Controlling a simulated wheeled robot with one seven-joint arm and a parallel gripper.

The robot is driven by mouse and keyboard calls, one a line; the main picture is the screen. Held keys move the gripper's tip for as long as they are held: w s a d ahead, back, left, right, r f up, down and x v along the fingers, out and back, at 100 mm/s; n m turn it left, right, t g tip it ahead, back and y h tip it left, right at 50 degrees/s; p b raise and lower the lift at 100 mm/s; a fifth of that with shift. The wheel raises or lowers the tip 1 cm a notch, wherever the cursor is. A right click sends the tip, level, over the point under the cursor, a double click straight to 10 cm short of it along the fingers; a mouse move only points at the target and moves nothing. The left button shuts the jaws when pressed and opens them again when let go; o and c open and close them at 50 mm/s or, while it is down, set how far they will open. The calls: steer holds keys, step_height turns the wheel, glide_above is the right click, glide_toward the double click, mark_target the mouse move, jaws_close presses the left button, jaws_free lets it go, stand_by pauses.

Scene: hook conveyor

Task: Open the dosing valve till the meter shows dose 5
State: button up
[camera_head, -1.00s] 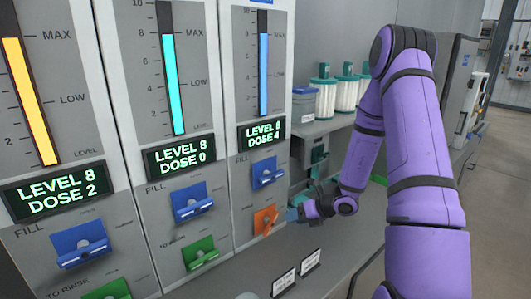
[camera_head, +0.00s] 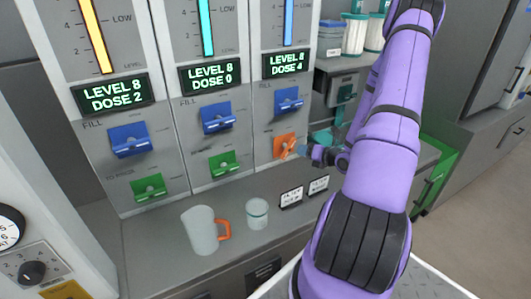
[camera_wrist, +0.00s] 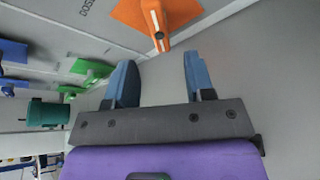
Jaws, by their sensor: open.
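The orange dosing valve (camera_head: 285,146) is on the right panel, below a blue fill handle (camera_head: 288,101). The right panel's meter (camera_head: 286,64) reads LEVEL 8, DOSE 4. In the wrist view the orange handle (camera_wrist: 158,20) stands out from its plate, just beyond my fingertips. My gripper (camera_head: 303,150) is beside the valve, at its right. In the wrist view my gripper's two blue fingers (camera_wrist: 160,72) are apart with nothing between them, and the orange handle is a little ahead of the gap. I see no contact with it.
Two more panels stand to the left, with meters reading DOSE 2 (camera_head: 113,94) and DOSE 0 (camera_head: 211,76), blue handles and green valves (camera_head: 223,164).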

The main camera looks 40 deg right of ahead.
mark_target(290, 149)
steer(key=x, duration=1.1)
steer(key=shift+a, duration=0.15)
jaws_close()
